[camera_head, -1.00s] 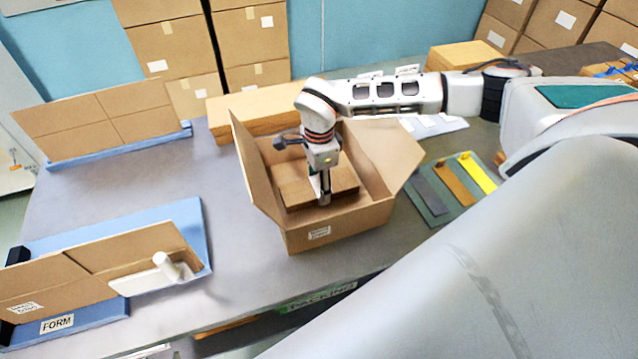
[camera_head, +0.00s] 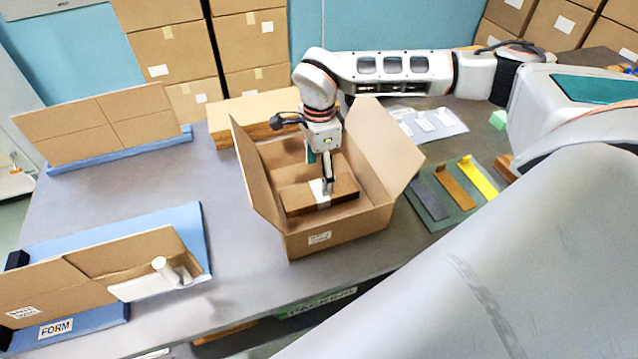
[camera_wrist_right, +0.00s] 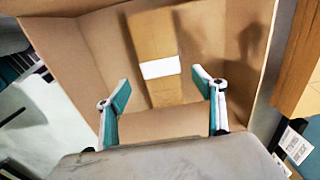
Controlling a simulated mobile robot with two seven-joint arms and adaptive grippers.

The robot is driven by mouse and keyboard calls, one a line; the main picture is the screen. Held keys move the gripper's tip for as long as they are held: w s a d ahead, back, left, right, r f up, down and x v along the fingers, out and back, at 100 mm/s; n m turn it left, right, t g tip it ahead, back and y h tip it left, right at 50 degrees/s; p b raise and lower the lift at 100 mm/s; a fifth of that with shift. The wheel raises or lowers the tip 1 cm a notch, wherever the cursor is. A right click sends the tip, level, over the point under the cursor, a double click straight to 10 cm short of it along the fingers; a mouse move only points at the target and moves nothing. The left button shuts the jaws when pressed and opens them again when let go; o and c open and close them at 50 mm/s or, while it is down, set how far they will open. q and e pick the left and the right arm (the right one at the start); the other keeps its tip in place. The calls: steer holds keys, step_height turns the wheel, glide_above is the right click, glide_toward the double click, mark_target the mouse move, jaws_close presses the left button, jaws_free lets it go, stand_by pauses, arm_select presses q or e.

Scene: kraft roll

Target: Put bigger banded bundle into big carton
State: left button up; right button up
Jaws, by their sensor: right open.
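The bigger bundle is a brown flat block (camera_head: 297,199) with a white band (camera_head: 320,188). It lies inside the big open carton (camera_head: 345,234). In the right wrist view the bundle (camera_wrist_right: 152,38) lies on the carton floor, with its white band (camera_wrist_right: 160,68) facing me. My right gripper (camera_head: 327,188) is inside the carton opening, over the bundle. In the wrist view its two teal-padded fingers (camera_wrist_right: 162,88) are spread apart with nothing between them. My left gripper is not in view.
The carton's flaps (camera_head: 388,143) stand up and outward. A closed flat box (camera_head: 228,128) sits behind it. A green mat (camera_head: 445,200) with coloured strips lies to its right. Cardboard in blue forms (camera_head: 120,262) stands at left.

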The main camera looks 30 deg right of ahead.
mark_target(320, 191)
step_height(320, 191, up, 5)
steer(key=shift+r, duration=0.1)
steer(key=shift+s, duration=0.15)
stand_by(0.6)
